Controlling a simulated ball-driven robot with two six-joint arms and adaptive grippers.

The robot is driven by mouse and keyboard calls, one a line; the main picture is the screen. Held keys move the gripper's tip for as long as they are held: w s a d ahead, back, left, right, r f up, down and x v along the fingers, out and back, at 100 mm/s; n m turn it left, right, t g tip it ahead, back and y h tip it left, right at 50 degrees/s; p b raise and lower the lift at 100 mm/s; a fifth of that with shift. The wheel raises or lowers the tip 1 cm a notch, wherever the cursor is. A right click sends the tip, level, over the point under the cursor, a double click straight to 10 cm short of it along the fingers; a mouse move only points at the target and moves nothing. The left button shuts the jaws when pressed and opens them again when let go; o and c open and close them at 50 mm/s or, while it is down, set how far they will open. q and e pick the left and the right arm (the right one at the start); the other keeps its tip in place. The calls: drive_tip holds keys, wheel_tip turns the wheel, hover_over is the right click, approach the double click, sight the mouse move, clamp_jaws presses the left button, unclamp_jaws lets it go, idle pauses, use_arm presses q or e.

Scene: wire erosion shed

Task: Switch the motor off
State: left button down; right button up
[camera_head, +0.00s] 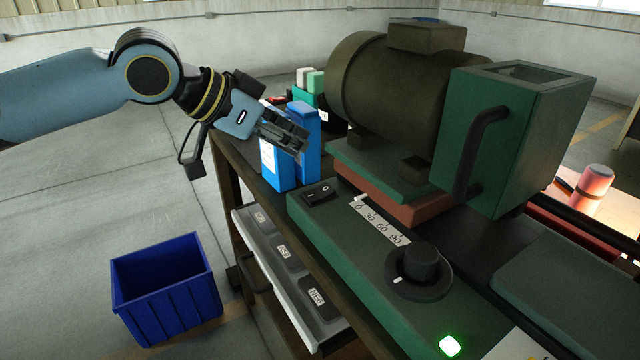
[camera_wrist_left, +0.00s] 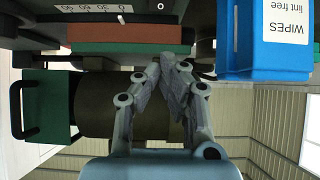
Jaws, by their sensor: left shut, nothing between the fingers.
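The dark motor (camera_head: 375,85) sits on a green and red base on the bench; it also shows upside down in the wrist view (camera_wrist_left: 95,108). A black rocker switch (camera_head: 319,193) marked with a bar and an O is set in the green control panel (camera_head: 345,235). I cannot tell which side is pressed. A black dial (camera_head: 420,264) and a lit green lamp (camera_head: 449,346) are further along the panel. My left gripper (camera_head: 303,147) is shut and empty, above and behind the switch, apart from it, by the blue boxes. Its fingertips meet in the wrist view (camera_wrist_left: 172,64). My right gripper is not visible.
A blue wipes box (camera_head: 277,165) stands just beside the left gripper and the panel; it also shows in the wrist view (camera_wrist_left: 270,55). A green housing with a handle (camera_head: 515,135) adjoins the motor. An open drawer (camera_head: 290,270) juts out below. A blue crate (camera_head: 165,285) stands on the floor.

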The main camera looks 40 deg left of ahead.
sight(320, 190)
use_arm(q)
drive_tip(key=x, duration=0.5)
drive_tip(key=shift+w+d+r, duration=0.1)
drive_tip(key=shift+d, duration=0.05)
drive_tip(key=f, duration=0.2)
drive_tip(key=shift+w+d+f, duration=0.1)
drive_tip(key=shift+w+f, duration=0.15)
drive_tip(key=shift+f, duration=0.95)
drive_tip(key=shift+w+f, duration=0.15)
drive_tip(key=shift+f, duration=0.05)
